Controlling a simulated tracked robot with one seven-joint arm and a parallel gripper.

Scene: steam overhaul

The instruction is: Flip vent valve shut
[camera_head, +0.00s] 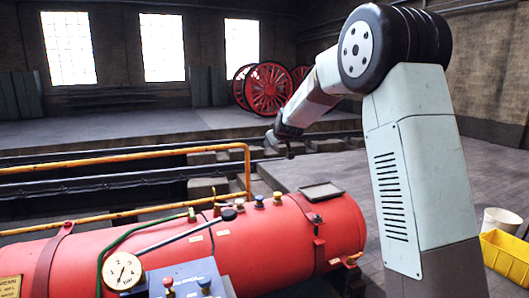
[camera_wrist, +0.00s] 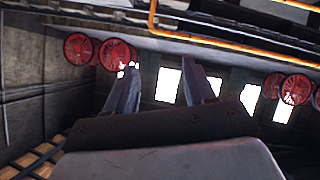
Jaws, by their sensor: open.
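A long red cylinder (camera_head: 275,240) lies across the front of the head view. I cannot tell which one is the vent valve. My gripper (camera_head: 278,146) is well above and beyond the cylinder, touching nothing. In the wrist view my gripper (camera_wrist: 162,80) has its two fingers apart with nothing between them. No valve shows in the wrist view.
A yellow pipe rail (camera_head: 190,150) runs behind the cylinder and also crosses the wrist view (camera_wrist: 190,37). A gauge (camera_head: 122,271) and a blue-grey box (camera_head: 190,275) are at front left. A yellow crate (camera_head: 506,258) and white bucket (camera_head: 500,220) stand at right. Red wheels (camera_head: 268,89) are far back.

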